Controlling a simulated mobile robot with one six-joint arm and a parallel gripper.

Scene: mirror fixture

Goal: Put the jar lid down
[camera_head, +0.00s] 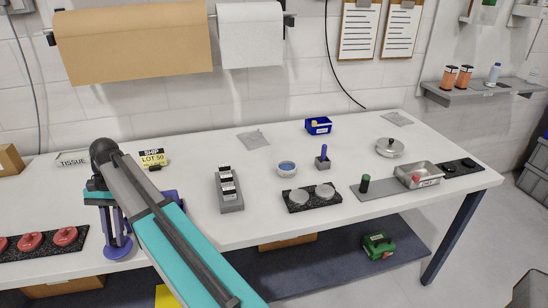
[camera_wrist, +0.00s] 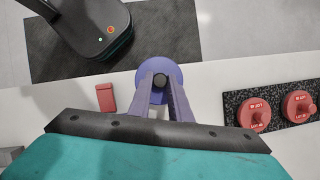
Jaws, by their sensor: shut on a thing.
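In the wrist view my gripper (camera_wrist: 160,90) is shut on the dark knob of a round violet-blue lid (camera_wrist: 172,71). The disc hangs below the fingertips and looks level. In the head view my gripper (camera_head: 115,226) points straight down with the lid (camera_head: 118,252) under it, near the front edge of the white table (camera_head: 190,232). Whether the lid touches the table cannot be told. Two red knobbed lids show to its right in the wrist view, one nearer (camera_wrist: 253,115) and one farther (camera_wrist: 298,105).
The red lids lie on a speckled black mat (camera_head: 48,248). A small red block (camera_wrist: 105,97) lies left of the held lid in the wrist view. A grey holder (camera_head: 229,196), a blue-topped round tin (camera_head: 287,169) and a dark mat with two pale discs (camera_head: 314,206) stand right of my arm.

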